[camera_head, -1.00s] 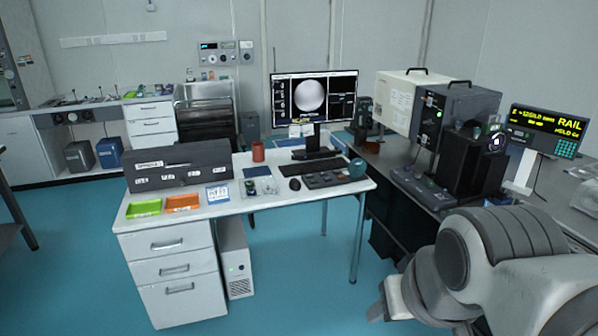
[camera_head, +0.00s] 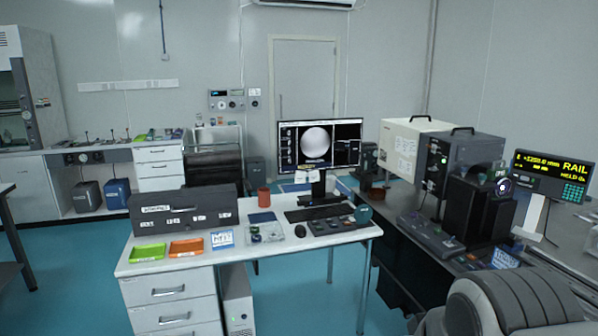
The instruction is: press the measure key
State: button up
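I cannot make out a key labelled as the measure key. A dark button panel (camera_head: 338,225) with several small keys lies on the white desk (camera_head: 285,242), right of the mouse. A second low dark control box (camera_head: 430,230) sits in front of the black instrument (camera_head: 450,160) on the dark bench at right. A yellow-lit readout (camera_head: 548,172) with a small keypad (camera_head: 573,193) stands at far right.
The monitor (camera_head: 319,147) shows a round grey disc. The keyboard (camera_head: 317,213), mouse (camera_head: 300,231), green tray (camera_head: 148,252), orange tray (camera_head: 187,247) and red-brown cup (camera_head: 264,196) are on the desk. Open blue floor (camera_head: 70,270) lies to the left.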

dwell(0.3)
grip_shut()
dwell(1.6)
